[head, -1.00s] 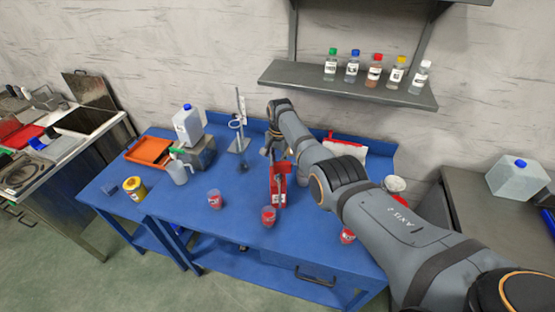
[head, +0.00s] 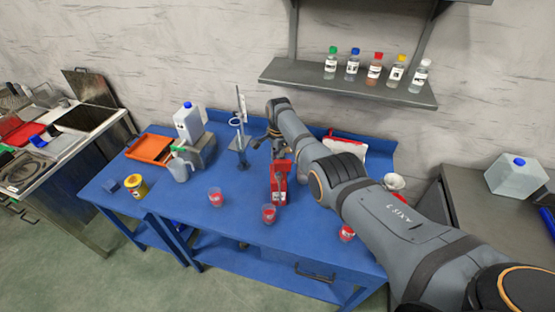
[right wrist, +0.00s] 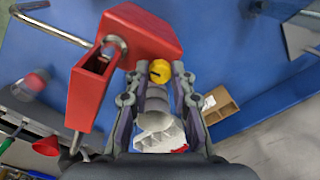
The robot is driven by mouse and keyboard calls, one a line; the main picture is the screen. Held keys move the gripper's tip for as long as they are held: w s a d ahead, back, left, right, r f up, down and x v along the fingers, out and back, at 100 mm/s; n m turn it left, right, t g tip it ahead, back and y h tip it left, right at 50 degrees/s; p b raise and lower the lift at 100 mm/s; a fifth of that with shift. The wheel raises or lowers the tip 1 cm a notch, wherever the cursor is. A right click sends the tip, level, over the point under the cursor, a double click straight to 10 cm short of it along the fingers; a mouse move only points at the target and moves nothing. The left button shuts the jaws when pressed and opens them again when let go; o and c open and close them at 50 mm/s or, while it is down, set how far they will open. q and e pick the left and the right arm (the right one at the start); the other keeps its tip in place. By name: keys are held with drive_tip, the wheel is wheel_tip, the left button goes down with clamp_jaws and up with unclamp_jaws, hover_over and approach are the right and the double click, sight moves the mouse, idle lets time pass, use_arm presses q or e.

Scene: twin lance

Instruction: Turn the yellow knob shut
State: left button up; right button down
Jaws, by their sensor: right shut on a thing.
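The small yellow knob (right wrist: 160,71) shows in the right wrist view between the fingertips of my right gripper (right wrist: 157,75). The fingers are closed on its two sides. A grey rounded part and a white part lie between the fingers, closer to the camera. In the head view the right gripper (head: 266,140) is near the metal stand (head: 239,145) at the back of the blue table; the knob is too small to make out there. My left gripper is not in view.
A red device (head: 279,185) stands on the blue table (head: 240,195); it also looms beside the fingers in the right wrist view (right wrist: 148,35). Red-marked cups (head: 268,214) stand along the front.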

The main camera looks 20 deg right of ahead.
drive_tip(key=c, duration=1.1)
unclamp_jaws()
drive_tip(key=r, duration=1.2)
drive_tip(key=shift+s, duration=0.25)
